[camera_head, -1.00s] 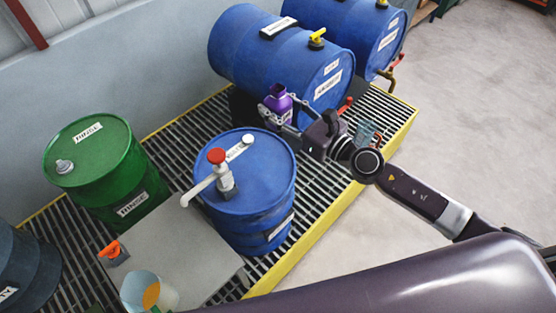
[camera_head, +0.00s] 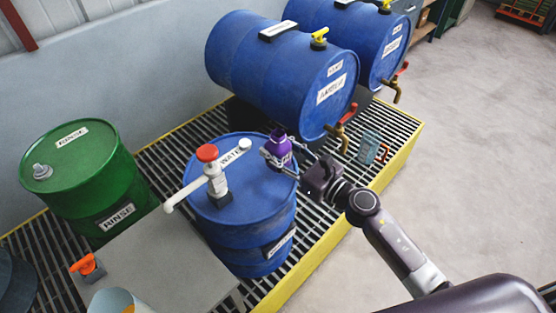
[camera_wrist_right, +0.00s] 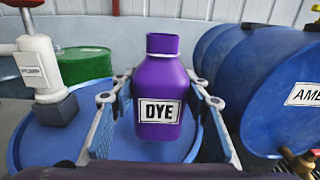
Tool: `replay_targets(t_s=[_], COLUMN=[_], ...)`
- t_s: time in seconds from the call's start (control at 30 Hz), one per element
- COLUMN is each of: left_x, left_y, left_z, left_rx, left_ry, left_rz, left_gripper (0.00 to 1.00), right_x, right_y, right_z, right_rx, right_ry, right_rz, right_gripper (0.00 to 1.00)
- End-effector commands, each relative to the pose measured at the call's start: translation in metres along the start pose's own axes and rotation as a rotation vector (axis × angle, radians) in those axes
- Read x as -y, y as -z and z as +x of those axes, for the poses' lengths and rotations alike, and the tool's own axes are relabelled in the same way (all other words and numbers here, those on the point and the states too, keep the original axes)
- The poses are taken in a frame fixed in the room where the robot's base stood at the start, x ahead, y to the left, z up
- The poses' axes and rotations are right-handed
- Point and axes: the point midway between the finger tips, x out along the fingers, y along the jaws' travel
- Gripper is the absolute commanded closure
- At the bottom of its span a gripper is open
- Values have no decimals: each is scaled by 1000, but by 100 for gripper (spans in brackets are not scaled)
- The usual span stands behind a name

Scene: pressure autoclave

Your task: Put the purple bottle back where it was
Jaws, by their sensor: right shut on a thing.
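The purple bottle (camera_head: 279,150) is held upright between the fingers of my right gripper (camera_head: 281,160), at the right edge of the blue water drum (camera_head: 215,225) in the head view. In the right wrist view the bottle (camera_wrist_right: 160,95) shows a white DYE label, with the gripper's fingers (camera_wrist_right: 158,112) on both sides of it. The bottle's base is partly hidden by the gripper, and I cannot tell its height above the drum or grating. My left gripper is not in view.
A white pump with a red top (camera_head: 212,172) stands on the water drum. Blue drums (camera_head: 280,75) lie sideways behind, with a brass tap (camera_head: 343,130). A green rinse drum (camera_head: 85,170) and a grey table (camera_head: 165,260) are at left. Bare grating (camera_head: 385,115) shows at right.

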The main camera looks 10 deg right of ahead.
Motion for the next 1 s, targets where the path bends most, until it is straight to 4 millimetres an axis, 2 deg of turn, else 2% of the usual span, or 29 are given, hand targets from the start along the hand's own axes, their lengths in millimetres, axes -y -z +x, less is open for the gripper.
replay_targets(t_s=[0.03,0.17,0.6,0.63,0.77,1.0], left_x=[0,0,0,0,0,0], left_y=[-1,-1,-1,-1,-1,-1], left_z=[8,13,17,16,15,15], left_rx=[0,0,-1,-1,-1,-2], left_ry=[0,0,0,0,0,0], left_rz=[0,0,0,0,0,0], left_gripper=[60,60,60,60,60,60], right_x=[0,0,0,0,0,0], right_y=[14,29,35,34,33,33], right_z=[0,0,0,0,0,0], right_rx=[0,0,0,-1,-1,-1], right_ry=[2,2,0,0,0,0], right_rz=[6,4,-1,-1,0,0], right_gripper=[91,91,91,55,41,40])
